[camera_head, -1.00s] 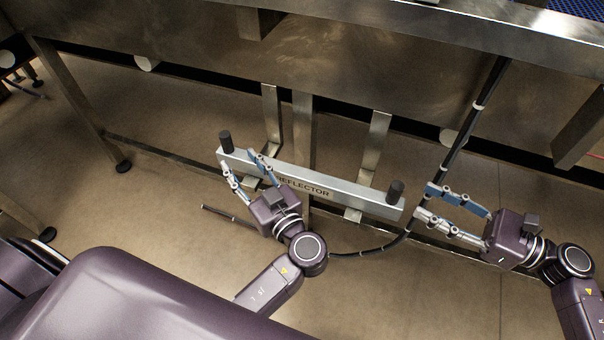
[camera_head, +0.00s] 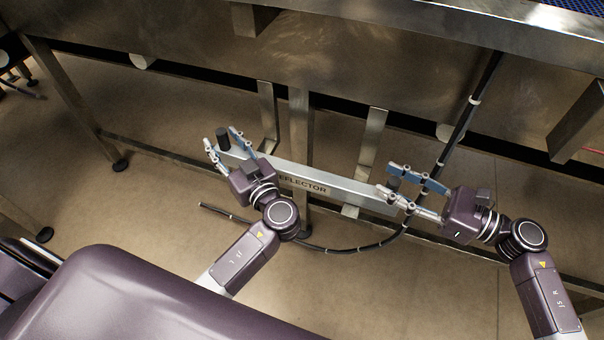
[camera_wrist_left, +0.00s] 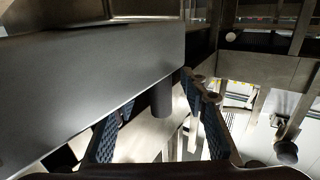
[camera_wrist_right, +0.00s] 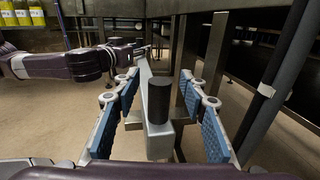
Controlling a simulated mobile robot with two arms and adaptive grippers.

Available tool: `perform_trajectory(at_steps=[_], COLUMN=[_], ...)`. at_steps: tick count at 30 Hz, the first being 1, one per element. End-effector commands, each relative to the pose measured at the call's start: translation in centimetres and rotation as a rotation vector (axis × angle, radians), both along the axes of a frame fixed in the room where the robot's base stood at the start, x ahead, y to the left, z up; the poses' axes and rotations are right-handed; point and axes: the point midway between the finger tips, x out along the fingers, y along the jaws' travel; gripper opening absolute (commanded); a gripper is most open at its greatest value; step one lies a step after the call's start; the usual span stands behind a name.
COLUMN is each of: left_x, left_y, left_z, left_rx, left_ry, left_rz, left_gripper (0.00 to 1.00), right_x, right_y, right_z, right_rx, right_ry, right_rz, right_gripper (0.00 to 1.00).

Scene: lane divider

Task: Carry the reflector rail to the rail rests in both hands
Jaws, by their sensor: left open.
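The reflector rail (camera_head: 338,192) is a long silver bar with REFLECTOR lettering, lying along the side of a steel bench with a black upright handle at each end. My left gripper (camera_head: 221,138) is open around the left handle (camera_head: 223,137). In the left wrist view that handle (camera_wrist_left: 162,98) hangs below the rail (camera_wrist_left: 90,80) between the spread fingers. My right gripper (camera_head: 388,179) is open at the right handle. In the right wrist view this handle (camera_wrist_right: 159,100) stands between the fingers, with gaps on both sides. I cannot identify the rail rests for sure.
Metal brackets (camera_head: 371,145) stand behind and under the rail. The steel bench (camera_head: 340,55) runs across the back. A black cable (camera_head: 460,125) hangs down at the right and curves over the floor below the rail. The floor (camera_head: 150,220) left of the rail is clear.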

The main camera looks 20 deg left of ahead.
Motion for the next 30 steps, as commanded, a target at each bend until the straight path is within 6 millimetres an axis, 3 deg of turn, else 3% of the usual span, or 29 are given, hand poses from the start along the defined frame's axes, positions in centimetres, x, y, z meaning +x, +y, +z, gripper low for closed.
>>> perform_trajectory(at_steps=[5, 15, 30], left_x=[-0.01, -0.03, -0.05], left_y=[-0.02, -0.04, -0.05], left_z=[-0.01, -0.02, -0.05], left_rx=[0.0, 0.0, -0.001], left_ry=[0.0, 0.0, 0.001], left_rz=[0.0, 0.0, 0.0], left_gripper=[0.38, 0.01, 0.0], right_x=[0.0, -0.01, 0.0], right_y=[-0.02, -0.05, -0.07], right_z=[-0.01, -0.02, -0.04], right_rx=[0.0, 0.0, -0.001], right_ry=[0.0, 0.0, 0.0], right_rz=[0.0, 0.0, 0.0], right_gripper=[0.37, 0.0, 0.0])
